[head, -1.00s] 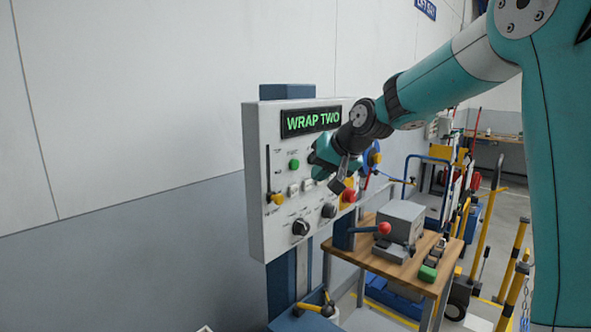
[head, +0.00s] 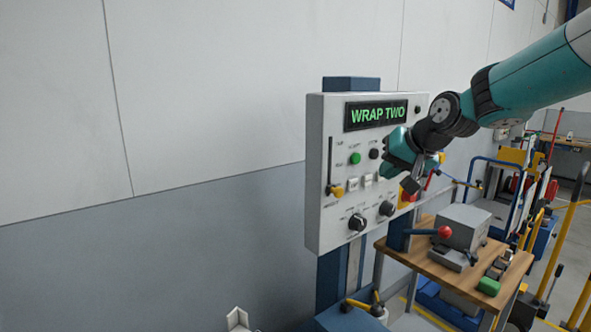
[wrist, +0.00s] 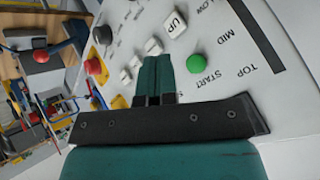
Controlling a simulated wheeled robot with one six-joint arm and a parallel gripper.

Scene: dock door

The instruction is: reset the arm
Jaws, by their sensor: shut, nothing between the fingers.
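My gripper (head: 410,186) is in front of the right part of a white control panel in the head view. In the wrist view my gripper's two green fingers (wrist: 153,68) lie together, shut and empty, over the panel face (wrist: 222,45). The panel (head: 332,215) has a display (head: 376,115) reading "WRAP TWO", a green button (head: 355,158), a slider with a yellow knob (head: 337,191) and two black dials. A red button (head: 408,196) is partly hidden behind my gripper. I cannot tell whether the fingertips touch the panel.
A wooden bench (head: 433,268) stands right of the panel, with a grey box device (head: 464,228), a red-knobbed lever (head: 445,232) and a green block (head: 488,286). Yellow rails and carts stand farther right. The wall left of the panel is clear.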

